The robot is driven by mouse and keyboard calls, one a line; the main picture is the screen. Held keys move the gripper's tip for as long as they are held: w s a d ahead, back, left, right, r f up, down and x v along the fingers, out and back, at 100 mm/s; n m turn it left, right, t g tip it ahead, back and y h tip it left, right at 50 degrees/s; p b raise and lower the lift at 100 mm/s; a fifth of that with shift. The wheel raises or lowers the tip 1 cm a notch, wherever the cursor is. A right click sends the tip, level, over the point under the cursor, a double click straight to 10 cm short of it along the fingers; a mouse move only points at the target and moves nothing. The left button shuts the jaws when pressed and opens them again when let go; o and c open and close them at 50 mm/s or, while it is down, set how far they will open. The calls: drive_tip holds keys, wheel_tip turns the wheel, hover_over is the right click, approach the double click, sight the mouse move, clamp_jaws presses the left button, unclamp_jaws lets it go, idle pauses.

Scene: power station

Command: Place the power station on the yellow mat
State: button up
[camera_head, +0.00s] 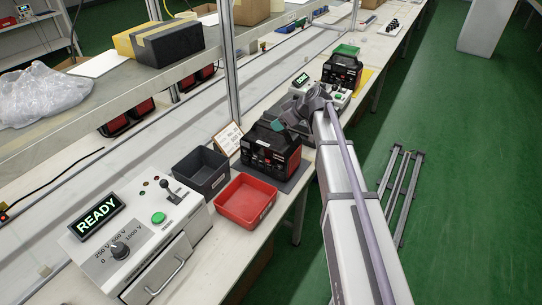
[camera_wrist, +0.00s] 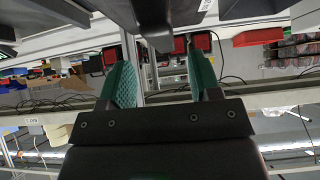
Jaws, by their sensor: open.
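A black and red power station (camera_head: 271,152) stands upright on a dark grey mat at the middle of the bench. A second similar power station (camera_head: 342,72) stands farther back, with a yellow mat (camera_head: 364,80) showing at its right side. I cannot tell how far the mat runs under it. My gripper (camera_head: 281,125) is open at the top of the nearer power station, by its handle. In the wrist view my green-padded fingers (camera_wrist: 160,82) are apart, with a dark part, likely the handle, in front of the gap. Contact cannot be told.
A red bin (camera_head: 246,201) and a dark grey bin (camera_head: 201,172) stand left of the nearer station. A control box (camera_head: 130,238) reads READY; another farther back (camera_head: 302,79) appears to read DONE. A metal post (camera_head: 230,60) and shelf (camera_head: 70,115) border the bench's far side.

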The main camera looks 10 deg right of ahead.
sight(271, 146)
drive_tip(key=b+x, duration=0.3)
drive_tip(key=x, duration=0.2)
drive_tip(key=shift+s+f+b, duration=0.1)
drive_tip(key=shift+s+b, duration=0.1)
drive_tip(key=shift+b, duration=0.15)
drive_tip(key=shift+w+a, duration=0.15)
clamp_jaws()
idle(0.9)
